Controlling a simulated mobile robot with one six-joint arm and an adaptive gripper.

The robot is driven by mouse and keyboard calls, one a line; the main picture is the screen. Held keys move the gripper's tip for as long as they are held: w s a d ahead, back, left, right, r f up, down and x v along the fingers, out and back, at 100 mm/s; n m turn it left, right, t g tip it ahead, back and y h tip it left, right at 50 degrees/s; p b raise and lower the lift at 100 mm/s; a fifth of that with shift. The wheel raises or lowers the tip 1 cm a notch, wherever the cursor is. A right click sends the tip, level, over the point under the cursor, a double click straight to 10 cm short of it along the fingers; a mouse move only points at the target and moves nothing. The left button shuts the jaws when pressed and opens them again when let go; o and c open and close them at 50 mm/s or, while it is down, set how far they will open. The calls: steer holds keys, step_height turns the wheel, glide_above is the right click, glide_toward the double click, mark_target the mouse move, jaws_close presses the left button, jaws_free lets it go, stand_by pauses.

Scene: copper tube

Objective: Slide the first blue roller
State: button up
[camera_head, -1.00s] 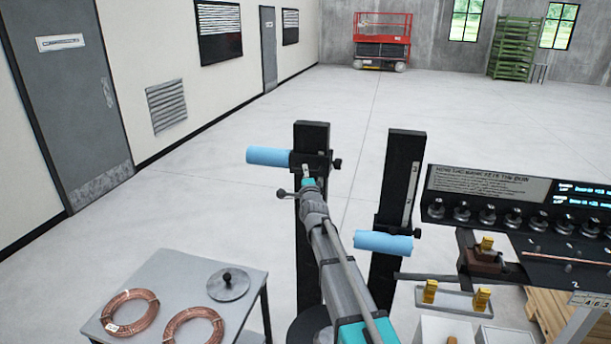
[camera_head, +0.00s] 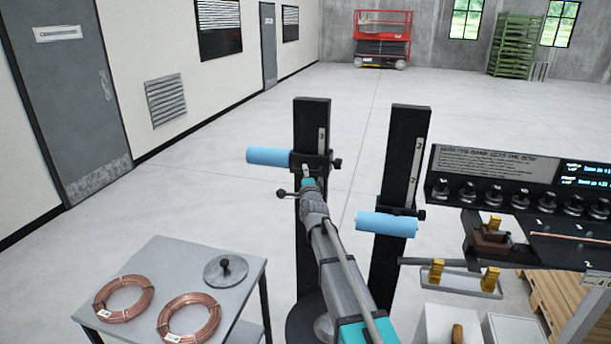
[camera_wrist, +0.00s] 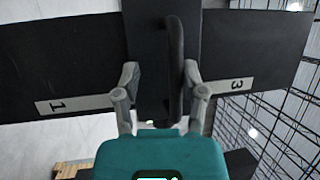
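The first blue roller (camera_head: 270,157) sticks out left from a black carriage on the left black post (camera_head: 311,112), in the head view. My gripper (camera_head: 308,176) is at the front of this carriage, and my arm hides the post below. In the wrist view, my gripper (camera_wrist: 162,78) has its fingers apart. A thin dark upright bar (camera_wrist: 175,65) stands between them, close to the right finger, with a gap to the left finger. The post's white scale shows a 1 (camera_wrist: 62,104) and a 3 (camera_wrist: 236,85). The second blue roller (camera_head: 387,224) sits lower on the right black post (camera_head: 405,130).
A grey table (camera_head: 160,258) with two copper coils (camera_head: 125,298) and a round lid (camera_head: 226,270) stands at the lower left. A bench (camera_head: 570,250) with knobs and a sign stands at the right. The floor behind the posts is clear.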

steer(key=shift+f+b, duration=4.1)
steer(key=shift+f, duration=0.35)
steer(key=s+f+n+g, duration=0.1)
steer(key=s+f+n, duration=0.1)
steer(key=s, duration=0.5)
steer(key=s+d+f+n+g+y, duration=0.1)
steer(key=s+f+n+g, duration=0.1)
steer(key=s, duration=0.6)
steer(key=shift+d+f+g, duration=0.2)
steer(key=shift+f+g, duration=0.1)
steer(key=shift+f, duration=0.3)
steer(key=shift+s, duration=0.1)
steer(key=shift+w+a+r+m+t+h+b, duration=0.15)
steer(key=shift+w+r+m+t, duration=0.15)
steer(key=shift+r+m+t, duration=0.4)
steer(key=shift+w+d+r+m+t+h+b, duration=0.15)
steer(key=shift+w+r+m+t+h, duration=0.1)
steer(key=shift+r+m+t, duration=0.35)
steer(key=shift+w+a+r+m+t+h+b, duration=0.15)
steer(key=shift+w+r+m+t, duration=0.15)
steer(key=shift+r+m+t, duration=0.35)
